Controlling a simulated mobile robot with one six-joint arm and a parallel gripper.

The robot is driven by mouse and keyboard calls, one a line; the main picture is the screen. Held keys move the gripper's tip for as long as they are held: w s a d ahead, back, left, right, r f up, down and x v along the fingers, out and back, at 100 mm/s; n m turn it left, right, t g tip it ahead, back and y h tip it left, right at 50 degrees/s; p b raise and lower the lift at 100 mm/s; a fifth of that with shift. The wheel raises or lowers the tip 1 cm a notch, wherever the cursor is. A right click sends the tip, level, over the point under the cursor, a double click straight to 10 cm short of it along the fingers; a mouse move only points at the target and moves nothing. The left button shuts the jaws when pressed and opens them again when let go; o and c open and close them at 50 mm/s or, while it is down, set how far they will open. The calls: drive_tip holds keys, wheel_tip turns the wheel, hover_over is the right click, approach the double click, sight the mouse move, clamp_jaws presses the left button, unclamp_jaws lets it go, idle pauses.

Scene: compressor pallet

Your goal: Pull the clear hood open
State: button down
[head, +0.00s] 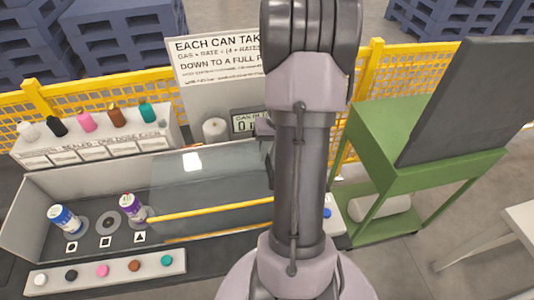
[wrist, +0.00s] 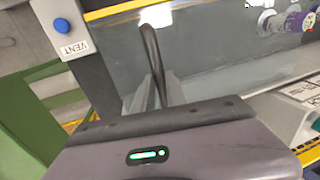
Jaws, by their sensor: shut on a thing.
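The clear hood (head: 195,180) is a see-through pane with a yellow front edge (head: 210,211), over the middle of the grey bench box. Its right part is hidden behind my arm in the head view. The pane also shows in the wrist view (wrist: 215,50). My gripper (wrist: 160,92) is shut on a dark, curved handle bar (wrist: 149,45) in front of the pane. In the head view the gripper is hidden by my arm.
A blue-and-white can (head: 64,217) and a purple-and-white can (head: 132,207) stand left of the pane. A blue VENT button (wrist: 62,25) is near the gripper. A green cart (head: 400,150) stands right. Several colored buttons line the front strip (head: 120,279).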

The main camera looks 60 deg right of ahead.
drive_tip(key=c, duration=1.4)
unclamp_jaws()
drive_tip(key=shift+o, duration=0.2)
wheel_tip(320, 180, up, 17)
drive_tip(key=s+d+p, duration=0.2)
drive_tip(key=p, duration=0.2)
drive_tip(key=shift+s+d+p, duration=0.2)
drive_tip(key=shift+p, duration=0.1)
